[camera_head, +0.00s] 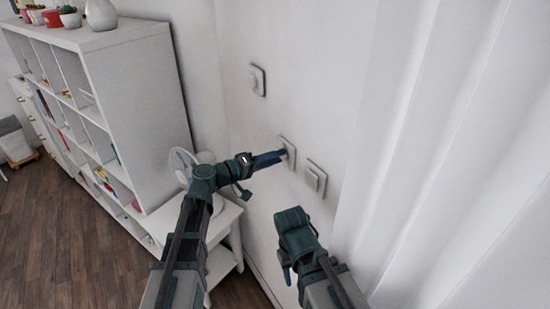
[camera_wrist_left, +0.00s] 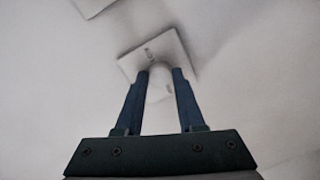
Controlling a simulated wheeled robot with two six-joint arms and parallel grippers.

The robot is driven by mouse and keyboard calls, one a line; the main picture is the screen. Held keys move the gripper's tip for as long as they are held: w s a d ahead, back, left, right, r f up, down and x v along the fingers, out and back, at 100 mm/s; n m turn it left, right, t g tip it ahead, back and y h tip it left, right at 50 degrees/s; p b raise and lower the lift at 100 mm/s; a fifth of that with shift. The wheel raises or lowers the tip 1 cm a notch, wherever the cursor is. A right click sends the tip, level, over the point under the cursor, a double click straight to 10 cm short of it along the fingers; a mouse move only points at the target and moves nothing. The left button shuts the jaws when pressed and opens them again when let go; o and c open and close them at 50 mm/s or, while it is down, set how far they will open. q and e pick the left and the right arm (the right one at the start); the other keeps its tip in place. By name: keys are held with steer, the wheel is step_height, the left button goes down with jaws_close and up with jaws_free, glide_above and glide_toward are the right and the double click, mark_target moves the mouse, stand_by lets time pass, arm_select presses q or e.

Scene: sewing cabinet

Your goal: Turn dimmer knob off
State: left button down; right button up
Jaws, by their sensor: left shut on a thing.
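The dimmer knob (camera_wrist_left: 158,76) is a white round knob on a square white wall plate (camera_wrist_left: 167,50) in the left wrist view. The plate also shows on the wall in the head view (camera_head: 290,144). My left gripper (camera_wrist_left: 160,74) has its two blue fingers on either side of the knob, shut on it. In the head view my left gripper (camera_head: 283,155) reaches the plate from the left and hides the knob. My right gripper (camera_head: 286,262) hangs low near the wall, apart from the plates; its fingers are too small to judge.
A square switch (camera_head: 316,178) sits right of the dimmer, and another wall plate (camera_head: 258,80) sits higher up. A white side table (camera_head: 222,222) with a fan (camera_head: 181,162) stands below my left arm. A white shelf (camera_head: 150,100) stands left, a white curtain (camera_head: 440,150) hangs right.

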arm_select(q)
steer(key=n, duration=1)
steer(key=shift+a+g+h, duration=0.1)
steer(key=shift+g+h, duration=0.2)
steer(key=shift+g, duration=0.1)
steer(key=shift+n, duration=0.3)
steer(key=c, duration=0.5)
jaws_free()
steer(key=shift+w, duration=0.1)
steer(key=v, duration=1.3)
steer(key=shift+a, duration=0.35)
steer(key=shift+s, duration=0.2)
